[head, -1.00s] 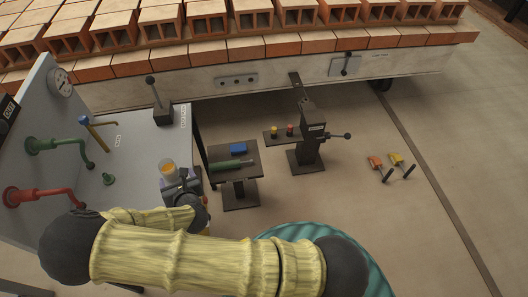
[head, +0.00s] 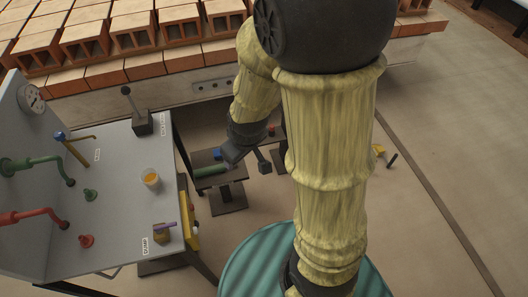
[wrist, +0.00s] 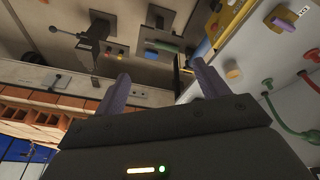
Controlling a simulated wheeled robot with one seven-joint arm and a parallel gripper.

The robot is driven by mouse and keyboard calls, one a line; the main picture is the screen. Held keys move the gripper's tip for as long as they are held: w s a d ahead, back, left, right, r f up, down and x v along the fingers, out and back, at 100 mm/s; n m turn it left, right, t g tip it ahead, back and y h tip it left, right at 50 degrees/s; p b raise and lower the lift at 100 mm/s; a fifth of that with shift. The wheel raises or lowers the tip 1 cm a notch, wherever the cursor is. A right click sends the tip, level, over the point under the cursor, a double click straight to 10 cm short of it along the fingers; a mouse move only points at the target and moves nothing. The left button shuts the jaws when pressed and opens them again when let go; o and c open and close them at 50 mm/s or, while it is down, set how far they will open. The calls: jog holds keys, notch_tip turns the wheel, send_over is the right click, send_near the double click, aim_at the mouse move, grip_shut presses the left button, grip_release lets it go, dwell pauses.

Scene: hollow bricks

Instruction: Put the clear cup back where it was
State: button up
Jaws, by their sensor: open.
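The clear cup (head: 151,179) with orange contents stands upright on the grey bench (head: 118,170) at the left, near its right edge. It seems to show in the wrist view as a small orange round (wrist: 232,69), beyond the right finger. My gripper (head: 246,162) is open and empty, to the right of the cup and apart from it, over the small dark table. In the wrist view my gripper's two fingers (wrist: 160,72) are spread with nothing between them.
A lever block (head: 142,122) stands behind the cup, and a yellow block with a purple handle (head: 163,232) in front. Red (head: 87,240) and green (head: 90,195) knobs lie to the left. Hollow bricks (head: 85,40) line the back.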

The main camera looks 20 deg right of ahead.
jog(key=s+d+r+m+g, duration=0.1)
jog(key=s+d+r+m, duration=0.2)
jog(key=s+d+m, duration=0.1)
jog(key=shift+s+r+m, duration=0.35)
jog(key=shift+s+m, duration=0.05)
jog(key=shift+m, duration=0.1)
jog(key=shift+d, duration=0.1)
dwell(0.6)
